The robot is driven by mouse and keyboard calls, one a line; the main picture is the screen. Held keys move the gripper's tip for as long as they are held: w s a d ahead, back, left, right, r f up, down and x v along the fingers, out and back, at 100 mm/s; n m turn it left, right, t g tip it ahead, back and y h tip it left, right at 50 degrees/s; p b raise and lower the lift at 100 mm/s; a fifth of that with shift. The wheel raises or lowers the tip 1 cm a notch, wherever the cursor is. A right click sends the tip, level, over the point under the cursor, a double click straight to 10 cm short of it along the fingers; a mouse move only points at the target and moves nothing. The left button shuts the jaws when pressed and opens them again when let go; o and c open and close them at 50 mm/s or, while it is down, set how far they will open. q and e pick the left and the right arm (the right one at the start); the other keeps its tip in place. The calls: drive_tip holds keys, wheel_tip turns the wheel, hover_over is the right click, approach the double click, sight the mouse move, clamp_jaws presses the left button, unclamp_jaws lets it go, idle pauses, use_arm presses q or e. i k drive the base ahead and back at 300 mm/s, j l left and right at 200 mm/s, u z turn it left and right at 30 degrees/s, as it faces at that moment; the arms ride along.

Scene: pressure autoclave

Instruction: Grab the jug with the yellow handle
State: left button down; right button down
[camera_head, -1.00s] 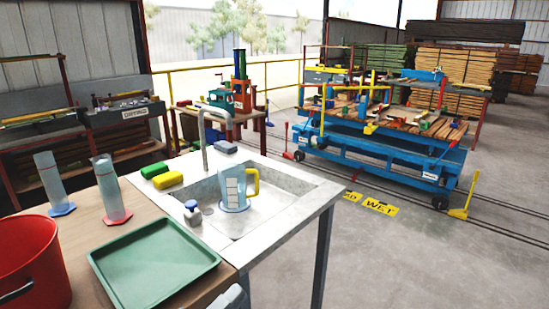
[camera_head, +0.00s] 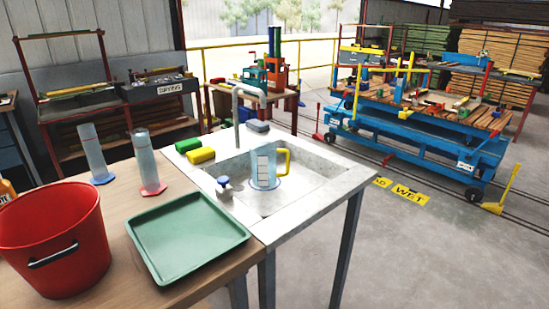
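The jug (camera_head: 264,168) is clear with a bluish tint and pale markings. It stands upright in the basin of the metal sink (camera_head: 318,190). Its yellow handle (camera_head: 285,161) points to the right. Neither of my grippers is in view.
The sink's grey tap (camera_head: 237,112) arches up behind the jug. Green and yellow sponges (camera_head: 201,155) lie at the sink's back left. A green tray (camera_head: 186,236), a red bucket (camera_head: 52,243) and two cylinders (camera_head: 149,162) stand on the wooden bench. Floor is open right of the sink.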

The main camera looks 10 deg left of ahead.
sight(263, 154)
drive_tip(key=i+l+u, duration=0.15)
drive_tip(key=l, duration=0.2)
drive_tip(key=i+l+u, duration=0.1)
drive_tip(key=l, duration=0.2)
drive_tip(key=i+l+u, duration=0.15)
drive_tip(key=l, duration=0.25)
drive_tip(key=i+l+u, duration=0.15)
drive_tip(key=l, duration=0.2)
drive_tip(key=l+u, duration=0.15)
drive_tip(key=l, duration=0.2)
drive_tip(key=i, duration=0.05)
